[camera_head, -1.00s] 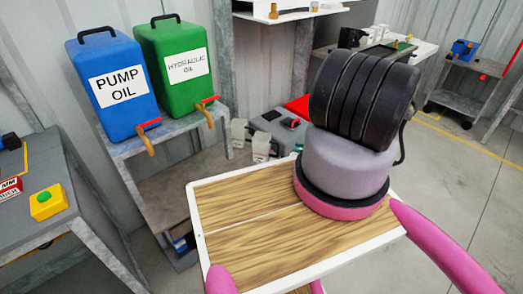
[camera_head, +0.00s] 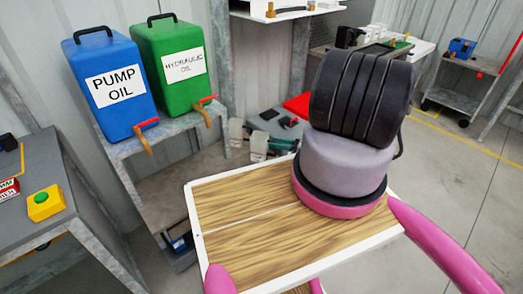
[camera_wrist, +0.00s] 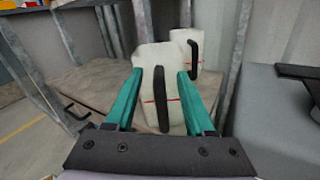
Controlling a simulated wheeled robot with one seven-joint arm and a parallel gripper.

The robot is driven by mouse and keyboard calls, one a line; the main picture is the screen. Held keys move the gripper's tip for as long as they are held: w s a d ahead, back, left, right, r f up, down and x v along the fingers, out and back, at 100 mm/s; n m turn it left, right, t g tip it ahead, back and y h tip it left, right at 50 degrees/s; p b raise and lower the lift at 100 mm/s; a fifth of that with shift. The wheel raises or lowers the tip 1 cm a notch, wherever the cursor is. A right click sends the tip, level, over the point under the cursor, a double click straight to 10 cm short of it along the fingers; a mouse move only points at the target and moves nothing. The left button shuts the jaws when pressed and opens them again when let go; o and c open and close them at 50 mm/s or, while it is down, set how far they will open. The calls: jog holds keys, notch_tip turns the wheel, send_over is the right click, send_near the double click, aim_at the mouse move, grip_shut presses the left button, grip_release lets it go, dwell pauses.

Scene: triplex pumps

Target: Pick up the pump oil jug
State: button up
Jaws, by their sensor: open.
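Two whitish jugs with black handles show in the wrist view. The nearer jug (camera_wrist: 147,60) stands upright on a brown shelf, and its handle (camera_wrist: 162,98) lies between my fingers in the picture. The farther jug (camera_wrist: 207,62) is behind it to the right. I cannot read which one holds pump oil. My gripper (camera_wrist: 160,74) is open, its teal fingers on either side of the nearer handle; contact cannot be told.
A blue tank labelled pump oil (camera_head: 112,108) and a green hydraulic oil tank (camera_head: 187,85) stand on a metal stand at left, with taps. A grey surface (camera_wrist: 275,110) is close at right in the wrist view. A metal post (camera_wrist: 236,45) rises beside the jugs.

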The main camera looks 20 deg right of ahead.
grip_shut()
dwell(1.3)
